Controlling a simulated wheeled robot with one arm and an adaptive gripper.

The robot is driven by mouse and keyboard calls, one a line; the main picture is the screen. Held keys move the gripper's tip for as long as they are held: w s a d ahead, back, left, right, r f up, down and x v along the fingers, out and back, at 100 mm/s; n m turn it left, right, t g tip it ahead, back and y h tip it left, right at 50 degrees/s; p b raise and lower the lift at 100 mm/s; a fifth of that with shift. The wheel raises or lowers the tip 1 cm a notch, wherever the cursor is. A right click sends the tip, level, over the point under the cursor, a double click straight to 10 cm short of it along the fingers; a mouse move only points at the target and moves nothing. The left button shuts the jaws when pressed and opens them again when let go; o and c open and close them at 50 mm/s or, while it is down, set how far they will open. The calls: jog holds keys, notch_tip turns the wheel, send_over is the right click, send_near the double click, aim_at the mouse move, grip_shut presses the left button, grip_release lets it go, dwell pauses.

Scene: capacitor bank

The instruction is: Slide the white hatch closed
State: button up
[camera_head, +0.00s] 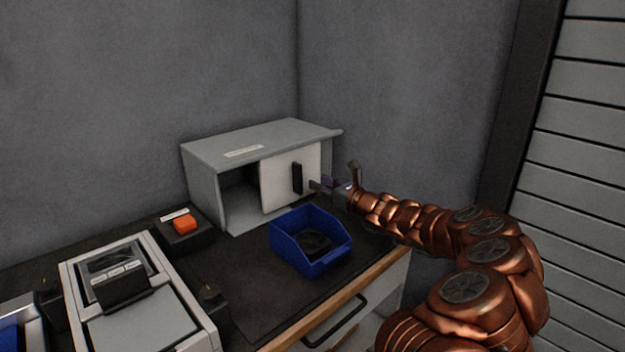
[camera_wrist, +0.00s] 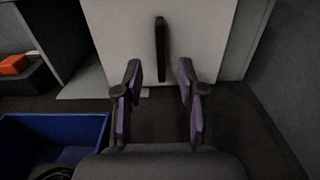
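The white hatch (camera_head: 282,180) is a flat sliding panel on the front of a grey cabinet (camera_head: 205,185). It covers the right part of the front, and the left part is an open dark gap. A black vertical handle (camera_head: 297,178) stands on the hatch; it also shows in the wrist view (camera_wrist: 161,50). My gripper (camera_head: 318,186) is in front of the hatch, just right of the handle in the head view. In the wrist view my gripper (camera_wrist: 158,75) is open, with purple-padded fingers apart and nothing between them. The handle lies ahead, between the finger lines; I see no contact.
A blue bin (camera_head: 283,250) stands on the dark worktop in front of the cabinet, below my gripper. A box with an orange button (camera_head: 185,224) sits left of the cabinet. A grey device (camera_head: 150,322) is at the front left. Walls stand behind and to the right.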

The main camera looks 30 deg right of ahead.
jog(key=shift+v, duration=1.1)
